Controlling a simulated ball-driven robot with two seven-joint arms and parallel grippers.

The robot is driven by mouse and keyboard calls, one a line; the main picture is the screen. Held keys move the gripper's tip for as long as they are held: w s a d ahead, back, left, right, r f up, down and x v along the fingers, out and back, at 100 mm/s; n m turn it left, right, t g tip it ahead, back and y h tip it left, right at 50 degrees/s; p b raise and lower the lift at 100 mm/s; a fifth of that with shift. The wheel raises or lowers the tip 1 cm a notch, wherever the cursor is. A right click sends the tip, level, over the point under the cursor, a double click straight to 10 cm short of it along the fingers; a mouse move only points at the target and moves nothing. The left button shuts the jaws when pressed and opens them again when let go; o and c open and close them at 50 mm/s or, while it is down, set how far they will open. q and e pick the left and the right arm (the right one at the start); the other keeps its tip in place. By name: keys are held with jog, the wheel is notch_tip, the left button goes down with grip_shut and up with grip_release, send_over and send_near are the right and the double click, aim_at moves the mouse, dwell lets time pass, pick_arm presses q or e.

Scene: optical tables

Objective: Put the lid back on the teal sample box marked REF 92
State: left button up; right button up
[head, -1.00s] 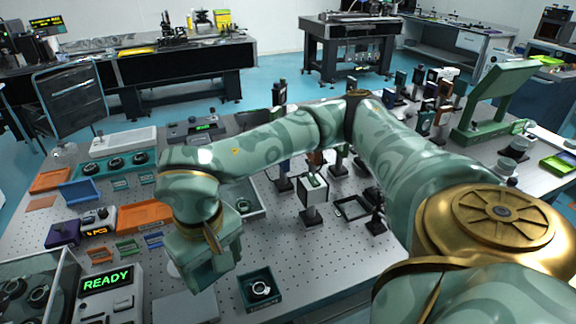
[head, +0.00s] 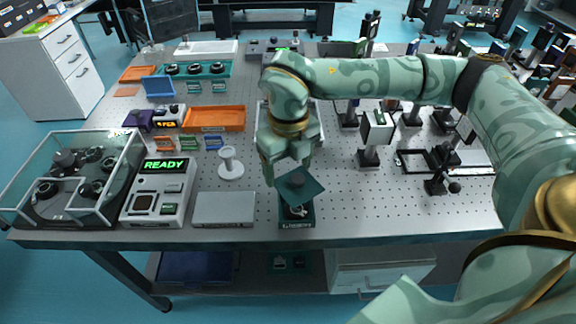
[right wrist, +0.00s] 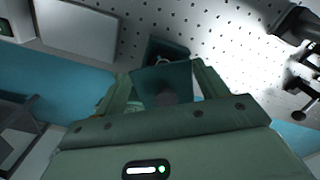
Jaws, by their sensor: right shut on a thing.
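The teal sample box (head: 297,218) stands open near the front edge of the table, with a dark and pale item inside. Its front marking is too small to read. My right gripper (head: 289,174) is shut on the teal lid (head: 304,187) and holds it tilted just above the box, partly covering its opening from view. In the right wrist view the lid (right wrist: 177,76) sits between the fingers (right wrist: 163,92), with the dark knob towards me. Part of the box (right wrist: 158,48) shows beyond the lid. My left gripper is not in view.
A flat grey plate (head: 224,208) lies left of the box, beside a READY device (head: 157,195) and a clear-walled case (head: 125,150). A white spool-like stand (head: 230,163) is behind the plate. Posts and a black frame (head: 412,160) stand right. The front-right tabletop is clear.

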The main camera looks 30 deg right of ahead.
aim_at(289, 174)
jog(key=shift+f, duration=0.3)
notch_tip(289, 174, down, 4)
jog(key=b, duration=0.4)
jog(key=shift+f, duration=0.15)
jog(key=shift+f+b, duration=0.3)
jog(key=shift+f, duration=0.45)
pick_arm(q)
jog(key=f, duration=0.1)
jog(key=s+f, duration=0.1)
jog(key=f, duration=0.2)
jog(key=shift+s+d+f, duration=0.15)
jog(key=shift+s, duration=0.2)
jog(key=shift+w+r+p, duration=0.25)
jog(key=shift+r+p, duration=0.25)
jog(key=shift+p, duration=0.1)
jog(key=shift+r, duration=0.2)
pick_arm(e)
jog(key=shift+w+f, duration=0.1)
pick_arm(q)
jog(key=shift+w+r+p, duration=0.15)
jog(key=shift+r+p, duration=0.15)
jog(key=shift+p, duration=0.2)
dwell(0.5)
pick_arm(e)
jog(key=o, duration=1.1)
